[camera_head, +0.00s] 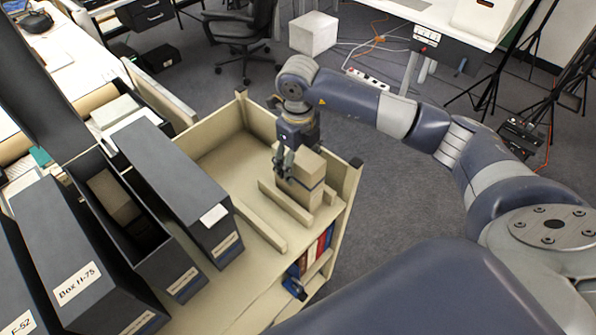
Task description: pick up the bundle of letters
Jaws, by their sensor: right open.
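A tan, block-like bundle of letters (311,170) with a dark band stands on the cream shelf unit's top, near its right edge. It sits between low cream rails (260,224). My right gripper (285,168) is pointed down at the bundle's left side, close against it in the picture. Its fingers are open and partly cover the bundle; whether they touch it I cannot tell. My left gripper is not in view.
Dark archival boxes (175,180) stand in a row at the left. One open box (168,262) holds a tan block (115,196). Books (318,250) fill a lower shelf. The shelf top (213,157) behind the bundle is clear. A white cube (313,34) sits on the floor behind.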

